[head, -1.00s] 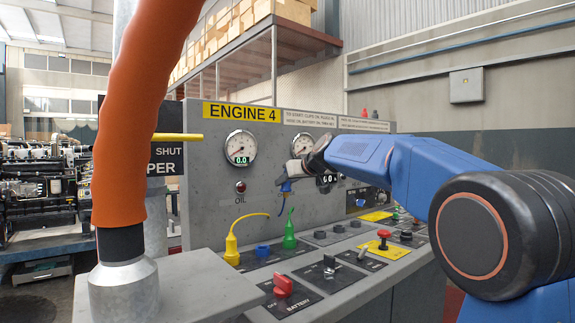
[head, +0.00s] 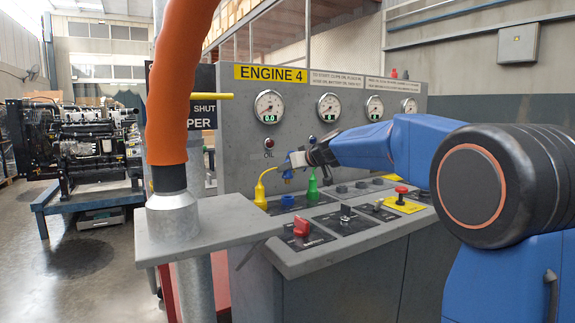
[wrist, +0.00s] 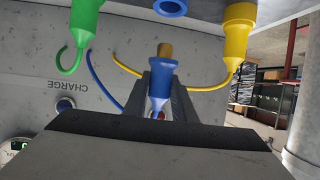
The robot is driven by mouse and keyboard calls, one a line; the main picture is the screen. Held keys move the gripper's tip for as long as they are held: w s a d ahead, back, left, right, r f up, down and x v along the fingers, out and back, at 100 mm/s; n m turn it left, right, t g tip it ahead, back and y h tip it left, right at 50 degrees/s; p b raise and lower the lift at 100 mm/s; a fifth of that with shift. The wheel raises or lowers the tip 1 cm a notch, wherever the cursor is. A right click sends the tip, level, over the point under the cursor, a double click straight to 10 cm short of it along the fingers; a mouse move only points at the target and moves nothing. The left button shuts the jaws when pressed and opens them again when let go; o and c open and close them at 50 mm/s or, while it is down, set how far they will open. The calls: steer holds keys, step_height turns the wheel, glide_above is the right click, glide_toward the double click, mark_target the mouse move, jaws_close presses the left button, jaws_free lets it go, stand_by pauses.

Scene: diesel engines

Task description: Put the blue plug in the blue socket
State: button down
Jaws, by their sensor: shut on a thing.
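The blue plug (wrist: 160,97) is between the dark fingers of my gripper (wrist: 162,85), its gold tip pointing toward the blue socket. In the head view my gripper (head: 289,167) holds the small blue plug (head: 287,177) just above the blue socket (head: 288,200), on the console's flat top. The blue socket (wrist: 170,7) is partly cut off at the top of the wrist view. A gap shows there between tip and socket. A blue cable (wrist: 97,75) runs to the left of the plug.
The yellow plug (head: 260,194) and green plug (head: 312,188) stand upright on either side of the blue socket. A red switch (head: 301,226) and other knobs are in front and right. The ENGINE 4 panel (head: 230,150) rises behind. An orange hose (head: 180,80) stands at left.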

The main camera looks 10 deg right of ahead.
steer(key=shift+f, duration=3.35)
steer(key=c, duration=1.4)
jaws_free()
steer(key=shift+d, duration=0.1)
steer(key=v, duration=1.7)
steer(key=shift+s+r, duration=0.15)
steer(key=shift+r, duration=0.05)
